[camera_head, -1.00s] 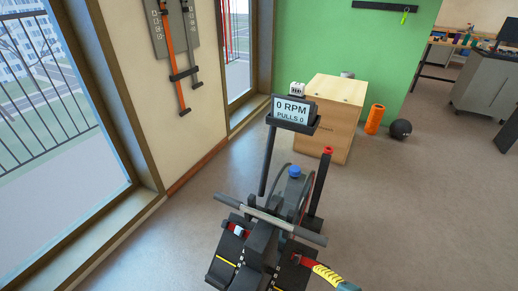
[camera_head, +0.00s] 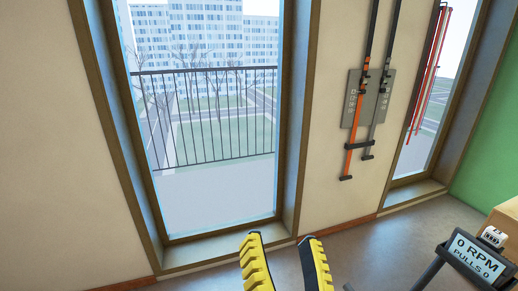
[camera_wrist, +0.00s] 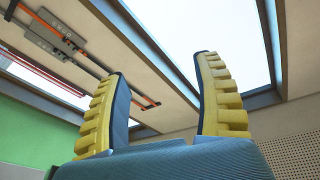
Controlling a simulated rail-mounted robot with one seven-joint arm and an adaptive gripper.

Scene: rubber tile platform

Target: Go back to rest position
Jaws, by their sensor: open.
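My gripper (camera_head: 286,262) shows at the bottom middle of the head view, with two yellow ribbed fingers spread apart and nothing between them. In the wrist view my gripper (camera_wrist: 156,100) is also open and empty, its fingers pointing up toward the window and wall. The rowing machine's display (camera_head: 478,258) reads "0 RPM PULLS 0" at the lower right of the head view. The rest of the machine is mostly out of frame there. My gripper is left of the display and apart from it.
A tall window (camera_head: 205,120) with a railing outside fills the left middle. A wall panel (camera_head: 366,98) holds orange and grey straps. Red straps (camera_head: 430,75) hang by the second window. A wooden box (camera_head: 505,215) stands at the right edge. Grey floor (camera_head: 400,228) is bare below the wall.

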